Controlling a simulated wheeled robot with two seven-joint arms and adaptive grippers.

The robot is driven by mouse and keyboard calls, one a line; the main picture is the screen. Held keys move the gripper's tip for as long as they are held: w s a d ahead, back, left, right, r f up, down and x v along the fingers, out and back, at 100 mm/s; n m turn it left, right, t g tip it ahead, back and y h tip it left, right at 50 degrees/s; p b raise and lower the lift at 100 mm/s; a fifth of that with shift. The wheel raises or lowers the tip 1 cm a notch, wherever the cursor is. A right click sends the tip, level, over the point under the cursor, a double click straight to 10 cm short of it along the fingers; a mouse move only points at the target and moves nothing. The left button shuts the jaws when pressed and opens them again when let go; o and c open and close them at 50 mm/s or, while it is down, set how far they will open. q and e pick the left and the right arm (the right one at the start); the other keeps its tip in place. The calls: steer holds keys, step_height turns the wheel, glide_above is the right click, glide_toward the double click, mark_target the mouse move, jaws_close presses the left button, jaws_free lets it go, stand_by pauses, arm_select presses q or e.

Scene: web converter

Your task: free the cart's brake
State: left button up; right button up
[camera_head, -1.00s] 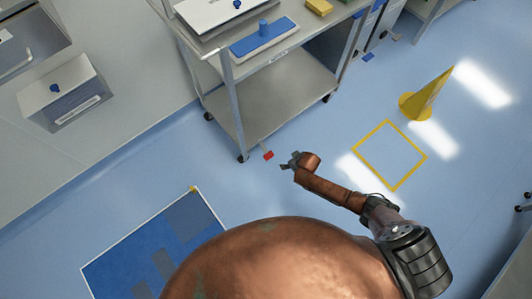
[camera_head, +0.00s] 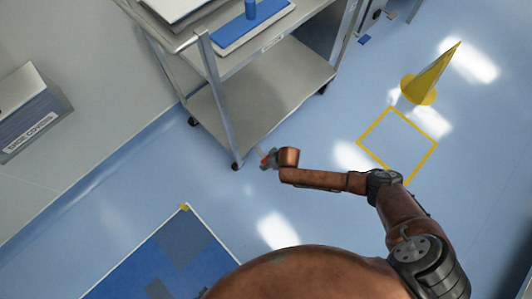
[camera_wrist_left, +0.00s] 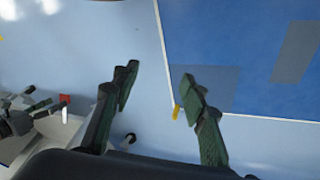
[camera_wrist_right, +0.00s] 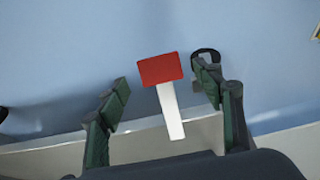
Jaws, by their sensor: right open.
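The grey metal cart (camera_head: 285,85) stands at the upper middle of the head view. Its brake is a red pedal (camera_wrist_right: 161,68) on a pale lever (camera_wrist_right: 170,112). In the head view the red pedal (camera_head: 264,160) shows beside the cart's near caster (camera_head: 236,166), partly hidden by my right gripper (camera_head: 270,159). In the right wrist view my right gripper (camera_wrist_right: 164,84) is open, with the pedal and lever between its fingers in the picture; contact cannot be told. My left gripper (camera_wrist_left: 157,86) is open and empty over the floor. The pedal (camera_wrist_left: 65,100) also shows in the left wrist view.
A blue floor mat (camera_head: 160,265) lies at the lower left. A yellow cone (camera_head: 428,80) and a yellow floor square (camera_head: 398,145) are at the right. A grey box (camera_head: 30,115) is on the left. The floor between mat and cart is clear.

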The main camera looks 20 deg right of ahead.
steer(key=shift+b+x, duration=0.5)
steer(key=shift+x, duration=0.65)
steer(key=shift+w+f+b, duration=0.1)
steer(key=shift+f+b, duration=0.2)
steer(key=shift+f, duration=0.2)
arm_select(q)
steer(key=shift+t, duration=0.9)
steer(key=x, duration=0.4)
steer(key=shift+w+d+r, duration=0.1)
steer(key=shift+w+d, duration=0.15)
steer(key=shift+d, duration=0.05)
arm_select(e)
steer(key=shift+c, duration=0.3)
jaws_close()
